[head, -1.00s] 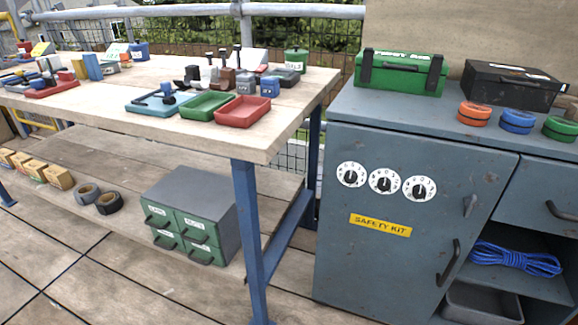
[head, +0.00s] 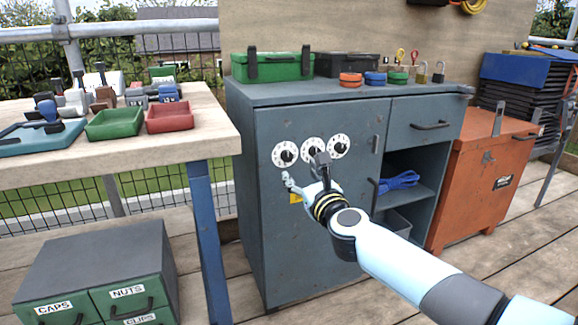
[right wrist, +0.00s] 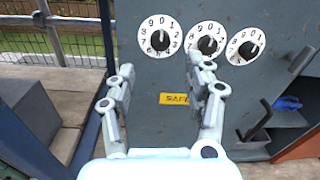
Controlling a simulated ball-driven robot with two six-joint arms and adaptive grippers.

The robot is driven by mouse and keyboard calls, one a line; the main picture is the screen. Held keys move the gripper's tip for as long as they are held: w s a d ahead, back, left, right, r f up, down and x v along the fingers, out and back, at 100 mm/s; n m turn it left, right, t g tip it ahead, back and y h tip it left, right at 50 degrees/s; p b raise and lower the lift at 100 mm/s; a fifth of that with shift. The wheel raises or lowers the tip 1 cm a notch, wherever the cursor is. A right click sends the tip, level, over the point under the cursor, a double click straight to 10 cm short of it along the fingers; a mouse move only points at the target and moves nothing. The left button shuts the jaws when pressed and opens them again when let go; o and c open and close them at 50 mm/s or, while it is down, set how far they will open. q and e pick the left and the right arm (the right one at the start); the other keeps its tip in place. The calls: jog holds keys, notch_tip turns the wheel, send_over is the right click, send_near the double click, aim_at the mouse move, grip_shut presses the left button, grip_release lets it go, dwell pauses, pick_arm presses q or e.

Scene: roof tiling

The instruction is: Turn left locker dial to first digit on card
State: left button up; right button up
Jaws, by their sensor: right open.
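The left dial (head: 285,154) is a white numbered disc with a black knob on the grey locker door (head: 300,220). In the right wrist view the left dial (right wrist: 160,37) shows 9, 0 and 1 along its top; I cannot tell its exact setting. The middle dial (head: 312,148) and right dial (head: 338,146) sit beside it. My right gripper (head: 304,170) is open and empty in front of the door; in the right wrist view its fingers (right wrist: 161,65) spread below the left dial, apart from it. I can make out no readable card. My left gripper is out of view.
The yellow safety label (right wrist: 174,99) is below the dials. A wooden workbench (head: 110,160) stands left of the locker, with a green drawer unit (head: 110,250) under it. A green box (head: 272,67) and padlocks are on top. An orange cabinet (head: 480,190) stands right.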

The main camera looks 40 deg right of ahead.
aim_at(288, 158)
jog(key=b+x, duration=0.1)
jog(key=x, duration=0.6)
jog(key=shift+w+d+f+b, duration=0.2)
jog(key=shift+w+b, duration=0.1)
jog(key=shift+w, duration=0.1)
jog(key=shift+w+d, duration=0.1)
jog(key=shift+w, duration=0.4)
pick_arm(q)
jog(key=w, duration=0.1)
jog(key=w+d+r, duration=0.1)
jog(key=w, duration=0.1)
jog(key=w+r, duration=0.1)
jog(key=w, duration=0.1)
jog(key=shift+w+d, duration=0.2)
pick_arm(e)
jog(key=shift+r, duration=0.1)
grip_shut()
